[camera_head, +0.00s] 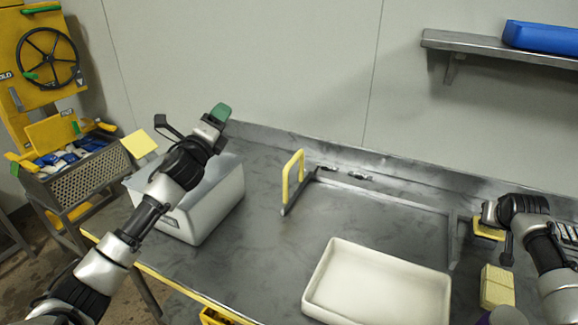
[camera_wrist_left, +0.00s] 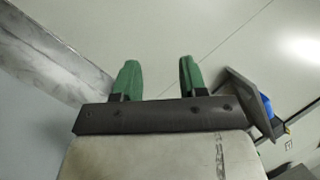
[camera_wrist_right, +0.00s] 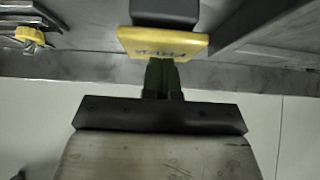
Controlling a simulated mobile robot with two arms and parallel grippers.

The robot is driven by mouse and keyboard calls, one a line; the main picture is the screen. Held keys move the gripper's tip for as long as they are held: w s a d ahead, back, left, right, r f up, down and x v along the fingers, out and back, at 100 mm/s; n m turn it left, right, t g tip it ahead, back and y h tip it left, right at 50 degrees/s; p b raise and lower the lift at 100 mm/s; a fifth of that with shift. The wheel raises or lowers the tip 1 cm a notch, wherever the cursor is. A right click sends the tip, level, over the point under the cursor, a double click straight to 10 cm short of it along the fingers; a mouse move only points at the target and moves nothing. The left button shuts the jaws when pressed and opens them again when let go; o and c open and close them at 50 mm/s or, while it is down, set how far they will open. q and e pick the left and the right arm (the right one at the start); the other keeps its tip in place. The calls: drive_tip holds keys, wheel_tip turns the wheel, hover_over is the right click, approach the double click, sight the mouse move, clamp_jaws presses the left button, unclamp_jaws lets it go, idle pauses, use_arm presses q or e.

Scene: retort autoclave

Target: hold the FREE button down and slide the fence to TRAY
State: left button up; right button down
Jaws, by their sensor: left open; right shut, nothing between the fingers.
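The fence is a dark bar (camera_head: 286,208) with an upright yellow handle (camera_head: 293,172), standing at the left end of a grey rail frame on the steel bench. The yellow FREE button (camera_wrist_right: 163,42), its lettering upside down, is close up in the right wrist view; its yellow also shows at the right of the head view (camera_head: 488,233). My right gripper (camera_wrist_right: 160,76) is shut and empty, its green fingertips at the button's face; I cannot tell if it is pressed in. My left gripper (camera_head: 220,113) is open and empty, raised above the bench, left of the handle and apart from it.
A white bin (camera_head: 205,215) stands left of the fence, below my left arm. A shallow white tray (camera_head: 375,320) lies at the front. A pale yellow block (camera_head: 497,286) sits right of it. A wall shelf (camera_head: 480,47) holds a blue container. Bench between handle and tray is clear.

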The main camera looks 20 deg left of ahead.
use_arm(q)
drive_tip(key=d+m+h, duration=0.2)
drive_tip(key=d+m, duration=0.2)
drive_tip(key=d, duration=0.2)
drive_tip(key=m+g, duration=0.4)
drive_tip(key=m, duration=0.2)
approach(284, 172)
drive_tip(key=w, duration=1.3)
drive_tip(key=shift+d+f, duration=0.1)
drive_tip(key=shift+d, duration=0.05)
drive_tip(key=shift+c, duration=0.3)
clamp_jaws()
